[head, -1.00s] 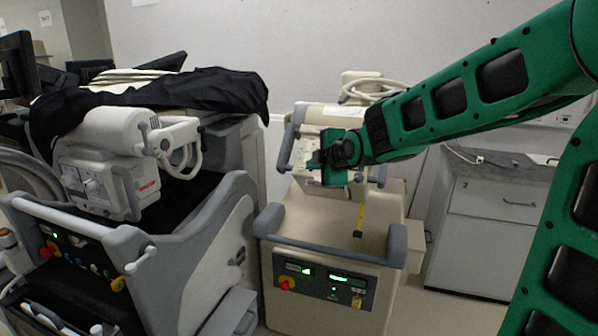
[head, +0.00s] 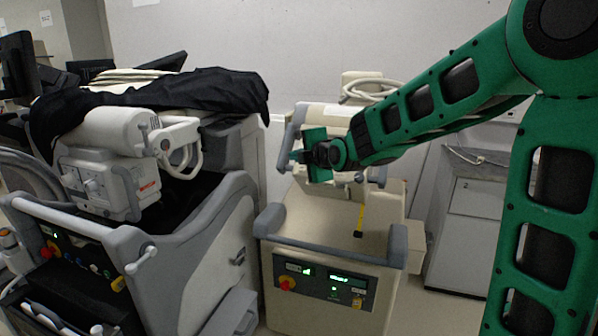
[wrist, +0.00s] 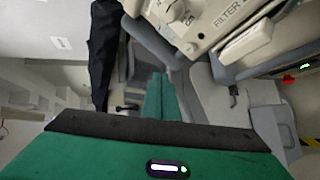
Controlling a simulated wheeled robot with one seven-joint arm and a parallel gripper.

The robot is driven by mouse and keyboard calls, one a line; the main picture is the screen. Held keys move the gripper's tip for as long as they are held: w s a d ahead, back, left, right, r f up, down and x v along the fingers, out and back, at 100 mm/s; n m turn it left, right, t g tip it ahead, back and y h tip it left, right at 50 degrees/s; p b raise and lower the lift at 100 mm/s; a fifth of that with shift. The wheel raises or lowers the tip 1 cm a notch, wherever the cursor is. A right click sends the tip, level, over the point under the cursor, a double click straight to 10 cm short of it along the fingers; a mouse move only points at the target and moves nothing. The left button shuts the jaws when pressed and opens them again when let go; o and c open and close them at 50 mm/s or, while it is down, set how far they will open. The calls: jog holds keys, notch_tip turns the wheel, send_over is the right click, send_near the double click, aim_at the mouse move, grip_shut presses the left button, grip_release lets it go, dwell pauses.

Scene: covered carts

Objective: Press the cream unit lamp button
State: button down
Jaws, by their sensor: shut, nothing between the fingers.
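The cream unit (head: 330,250) stands in the middle of the head view, its front panel (head: 325,283) showing a red knob and green lit displays. Its upper head (head: 320,120) is partly hidden behind my gripper (head: 298,157). My gripper is shut and empty, in front of that head, with its tips toward the left. I cannot tell from the head view whether it touches. No lamp button can be made out. In the wrist view my shut green fingers (wrist: 160,98) point at grey and dark surfaces, below a pale housing (wrist: 185,22) with knobs.
A larger grey cart (head: 205,240) stands close on the left, with a white tube head (head: 110,130) and a black cover (head: 200,92). A cabinet (head: 465,230) is at the right.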

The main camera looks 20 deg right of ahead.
aim_at(302, 166)
jog(key=shift+w+d+f, duration=0.4)
jog(key=shift+w+f, duration=0.15)
jog(key=shift+f, duration=0.15)
jog(key=shift+w+d+f, duration=0.45)
jog(key=shift+w+f, duration=0.15)
jog(key=shift+f, duration=0.1)
jog(key=shift+w+d+f, duration=0.4)
jog(key=shift+w+f, duration=0.15)
jog(key=shift+f, duration=0.15)
jog(key=shift+w+d+f, duration=0.35)
jog(key=shift+d+f, duration=0.05)
jog(key=shift+f, duration=0.1)
dwell(1.5)
jog(key=shift+a+r, duration=0.1)
dwell(0.3)
jog(key=shift+s+a+r, duration=0.3)
jog(key=shift+s+r, duration=0.15)
jog(key=shift+s, duration=0.05)
jog(key=s+a+r, duration=0.2)
jog(key=r, duration=0.1)
jog(key=shift+s+r, duration=0.3)
jog(key=shift+s, duration=0.1)
dwell(0.3)
dwell(0.4)
